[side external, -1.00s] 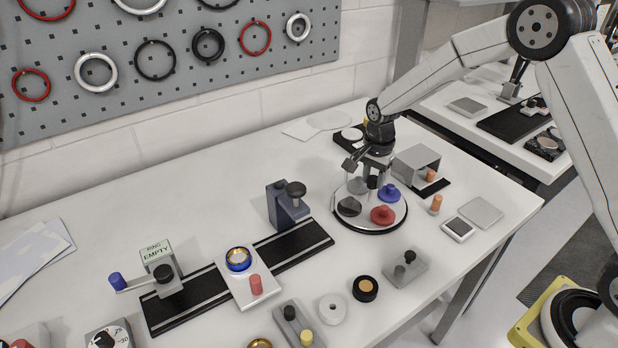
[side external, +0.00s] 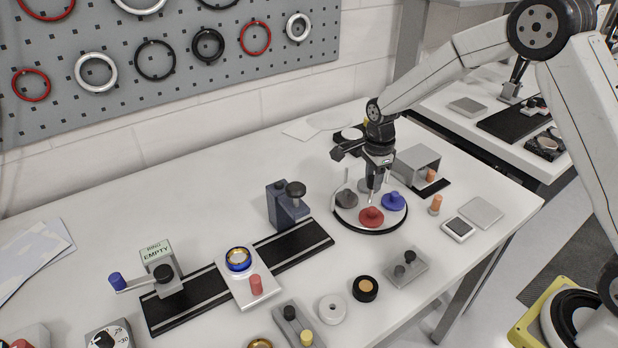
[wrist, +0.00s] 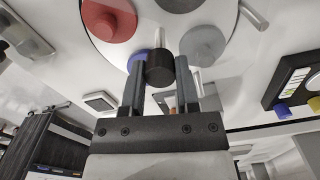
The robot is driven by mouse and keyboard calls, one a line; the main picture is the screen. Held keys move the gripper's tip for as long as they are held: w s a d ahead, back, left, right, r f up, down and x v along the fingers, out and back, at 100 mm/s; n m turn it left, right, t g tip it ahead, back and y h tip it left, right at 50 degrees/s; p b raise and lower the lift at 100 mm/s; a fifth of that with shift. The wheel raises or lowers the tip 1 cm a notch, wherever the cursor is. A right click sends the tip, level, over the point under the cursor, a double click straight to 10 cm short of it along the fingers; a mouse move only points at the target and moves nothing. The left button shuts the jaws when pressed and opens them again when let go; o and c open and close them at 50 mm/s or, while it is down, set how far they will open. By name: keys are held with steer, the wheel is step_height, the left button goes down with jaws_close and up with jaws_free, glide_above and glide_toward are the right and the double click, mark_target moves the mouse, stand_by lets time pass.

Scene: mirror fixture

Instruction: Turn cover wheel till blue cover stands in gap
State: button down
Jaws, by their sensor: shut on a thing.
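The round white cover wheel (side external: 381,224) with a dark rim carries a red cover (side external: 371,216) at the front, a blue cover (side external: 393,201) at the right and a dark cover (side external: 346,199) at the left. A grey cover (wrist: 204,46) shows in the wrist view. My gripper (side external: 375,182) points down over the wheel's middle. In the wrist view my gripper (wrist: 160,80) is shut on a black knob (wrist: 160,69), which partly hides the blue cover (wrist: 136,60). I cannot tell clearly where the gap lies.
A grey open box (side external: 417,160) stands close behind the wheel on the right. An orange peg (side external: 436,204) is at its right. A grey block with dark knobs (side external: 405,268) lies in front. A dark clamp (side external: 286,205) stands at the left beside a black rail (side external: 292,247).

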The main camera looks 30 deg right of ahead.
steer(key=shift+r+m, duration=0.1)
steer(key=shift+m, duration=5)
steer(key=shift+c, duration=1.8)
jaws_free()
steer(key=shift+r, duration=3.85)
steer(key=shift+s, duration=0.1)
